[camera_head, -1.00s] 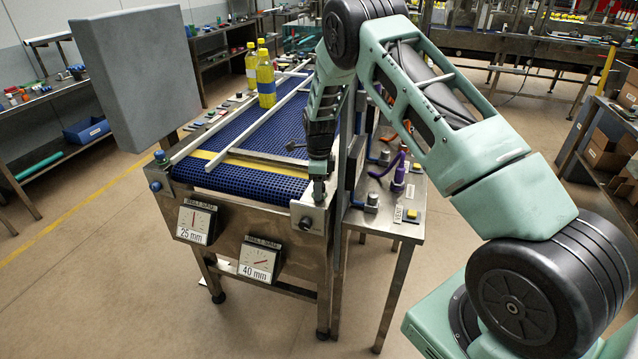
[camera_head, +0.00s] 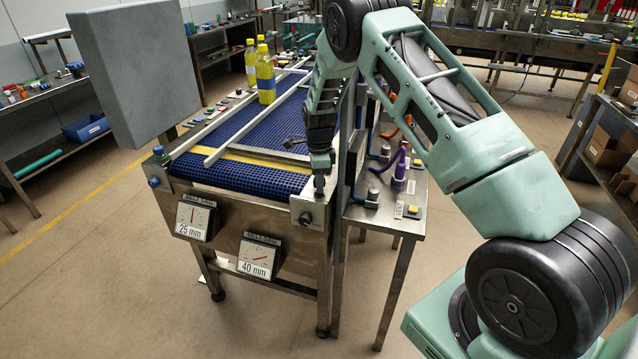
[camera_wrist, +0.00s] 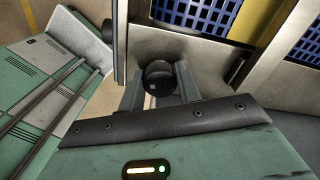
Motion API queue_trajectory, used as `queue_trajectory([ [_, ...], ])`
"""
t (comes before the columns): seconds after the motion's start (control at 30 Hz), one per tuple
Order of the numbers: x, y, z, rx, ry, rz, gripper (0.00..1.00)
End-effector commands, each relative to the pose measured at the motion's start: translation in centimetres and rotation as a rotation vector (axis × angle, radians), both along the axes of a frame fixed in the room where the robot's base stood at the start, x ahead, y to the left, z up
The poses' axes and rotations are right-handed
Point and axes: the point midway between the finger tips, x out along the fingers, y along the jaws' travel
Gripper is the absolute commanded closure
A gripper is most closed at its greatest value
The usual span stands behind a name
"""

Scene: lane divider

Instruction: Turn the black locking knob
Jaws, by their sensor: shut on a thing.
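In the wrist view a round black knob (camera_wrist: 158,72) with a small pale mark sits between the two grey fingers of my gripper (camera_wrist: 158,88). The fingers are shut on it from both sides, beside the metal frame of the conveyor. In the head view my gripper (camera_head: 319,188) points down at the near right corner of the conveyor with the blue belt (camera_head: 240,174). The held knob is hard to make out there, as my gripper covers that spot. A black round part (camera_head: 305,218) shows on the front face just below and left of the fingers.
Two dial plates, 25 mm (camera_head: 194,218) and 40 mm (camera_head: 258,258), hang on the conveyor front. A metal side table (camera_head: 412,184) stands close on the right. A grey panel (camera_head: 136,75) rises at left. Yellow bottles (camera_head: 265,75) stand on the belt.

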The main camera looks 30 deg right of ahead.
Motion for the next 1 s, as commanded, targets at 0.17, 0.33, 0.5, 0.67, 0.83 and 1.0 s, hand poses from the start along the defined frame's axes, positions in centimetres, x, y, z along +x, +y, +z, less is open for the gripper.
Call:
queue_trajectory([
  [0.17,0.06,0.01,-0.26,0.0,-0.003,0.153,0.89],
  [0.33,0.04,-0.01,-0.21,-0.001,-0.003,0.298,0.89],
  [0.5,0.01,0.0,-0.16,0.0,-0.002,0.424,0.89],
  [0.67,0.0,0.01,-0.11,0.0,-0.002,0.516,0.89],
  [0.83,-0.02,0.01,-0.08,0.0,-0.001,0.58,0.89],
  [1.0,-0.04,0.01,-0.06,0.0,-0.001,0.61,0.89],
])
